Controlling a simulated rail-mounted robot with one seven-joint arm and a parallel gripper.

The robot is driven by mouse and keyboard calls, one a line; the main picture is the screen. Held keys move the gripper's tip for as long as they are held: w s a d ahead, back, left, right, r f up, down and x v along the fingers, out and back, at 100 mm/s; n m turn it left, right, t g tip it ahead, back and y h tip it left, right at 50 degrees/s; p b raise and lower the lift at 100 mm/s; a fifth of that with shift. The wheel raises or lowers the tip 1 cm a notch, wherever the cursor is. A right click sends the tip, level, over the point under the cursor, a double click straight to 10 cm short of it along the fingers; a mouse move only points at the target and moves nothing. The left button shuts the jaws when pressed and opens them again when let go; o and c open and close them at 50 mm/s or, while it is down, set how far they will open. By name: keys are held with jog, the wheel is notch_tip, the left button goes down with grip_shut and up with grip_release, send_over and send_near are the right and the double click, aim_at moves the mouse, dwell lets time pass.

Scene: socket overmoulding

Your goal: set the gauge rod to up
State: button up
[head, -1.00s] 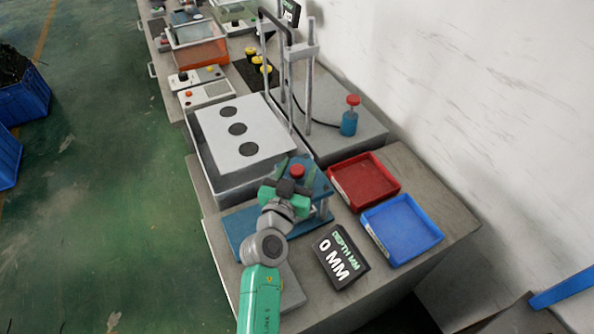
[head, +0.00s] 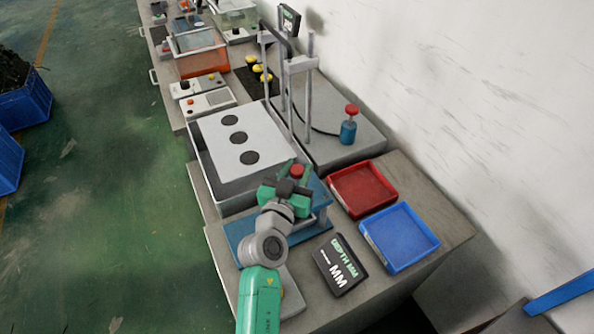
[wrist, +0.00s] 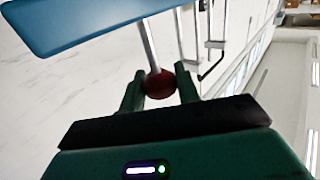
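The gauge rod's red knob (head: 297,171) stands above the blue gauge stand (head: 318,190). In the wrist view the round red knob (wrist: 158,83) sits at the end of a thin grey rod (wrist: 149,45) that runs to the blue plate (wrist: 90,20). My gripper (head: 296,175) is at the knob, with its green fingers apart, one on each side. In the wrist view a finger also lies on either side of the knob, very close to it; contact cannot be made out. The depth display (head: 340,265) shows small dash-like marks before "MM".
A red tray (head: 363,188) and a blue tray (head: 400,238) lie to the right. A grey box with a white top with three dark holes (head: 240,138) stands behind the gauge. A press frame (head: 300,66) and a red-topped blue bottle (head: 349,128) stand farther back.

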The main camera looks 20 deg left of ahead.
jog(key=o, duration=0.4)
jog(key=shift+r, duration=0.25)
jog(key=s, duration=0.8)
jog(key=shift+d+p, duration=0.3)
jog(key=shift+p, duration=0.05)
jog(key=shift+w, duration=0.1)
jog(key=d+r+m+t+h, duration=0.1)
jog(key=d+r, duration=0.3)
jog(key=r, duration=0.4)
jog(key=d+r+m+t+h, duration=0.1)
jog(key=d+r, duration=0.2)
jog(key=r, duration=0.4)
jog(key=s+d+r+t, duration=0.2)
jog(key=s+d+r, duration=0.25)
jog(key=r, duration=0.45)
jog(key=s+d+r+n+t, duration=0.1)
jog(key=s+d+r, duration=0.4)
jog(key=r, duration=0.5)
jog(key=s+d+r+t, duration=0.2)
jog(key=s+d+r, duration=0.1)
jog(key=s+r, duration=0.5)
notch_tip(320, 180, up, 33)
jog(key=w+a+y+p, duration=0.1)
jog(key=w+p, duration=0.1)
jog(key=p, duration=3)
